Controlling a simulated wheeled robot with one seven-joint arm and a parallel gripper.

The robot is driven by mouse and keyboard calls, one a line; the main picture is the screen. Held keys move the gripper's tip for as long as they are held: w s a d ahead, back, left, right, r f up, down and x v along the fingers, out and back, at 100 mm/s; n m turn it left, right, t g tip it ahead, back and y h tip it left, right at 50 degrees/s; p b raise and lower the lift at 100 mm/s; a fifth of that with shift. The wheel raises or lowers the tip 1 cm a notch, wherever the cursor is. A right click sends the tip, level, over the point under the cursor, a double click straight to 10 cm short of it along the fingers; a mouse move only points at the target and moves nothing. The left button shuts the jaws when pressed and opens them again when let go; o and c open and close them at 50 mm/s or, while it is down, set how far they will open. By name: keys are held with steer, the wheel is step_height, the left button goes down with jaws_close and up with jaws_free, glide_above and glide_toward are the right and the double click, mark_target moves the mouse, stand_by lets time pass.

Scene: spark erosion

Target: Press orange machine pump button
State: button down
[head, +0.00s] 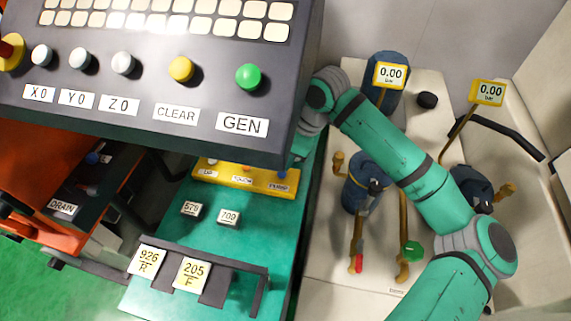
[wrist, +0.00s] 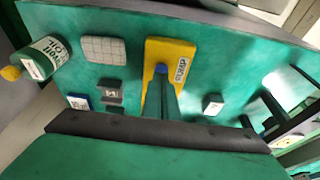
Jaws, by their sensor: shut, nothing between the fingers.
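A yellow panel (head: 215,178) with a row of small buttons lies on a teal table under the dark control console in the head view. A blue button (head: 281,173) is at its right end, above a small label that looks like PUMP. In the wrist view the yellow panel (wrist: 155,50) shows the blue button (wrist: 161,69) beside a rotated label. My gripper (wrist: 161,82) is shut and empty, its tip right at the blue button. I cannot tell whether it touches. The fingers cover the rest of the panel's middle. In the head view the console hides my gripper.
The dark console (head: 200,60) overhangs the panel. An orange machine part (head: 20,170) with a DRAIN label is at the left. An oil bottle (wrist: 45,60) and a grey keypad (wrist: 104,50) lie near the panel. Pipes and gauges (head: 391,76) stand at the right.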

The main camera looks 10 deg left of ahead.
steer(key=shift+x, duration=1.25)
steer(key=shift+f, duration=0.15)
steer(key=shift+s+a+f, duration=0.1)
steer(key=shift+s+f, duration=0.1)
steer(key=shift+f, duration=0.65)
steer(key=v, duration=2.1)
steer(key=shift+w, duration=0.15)
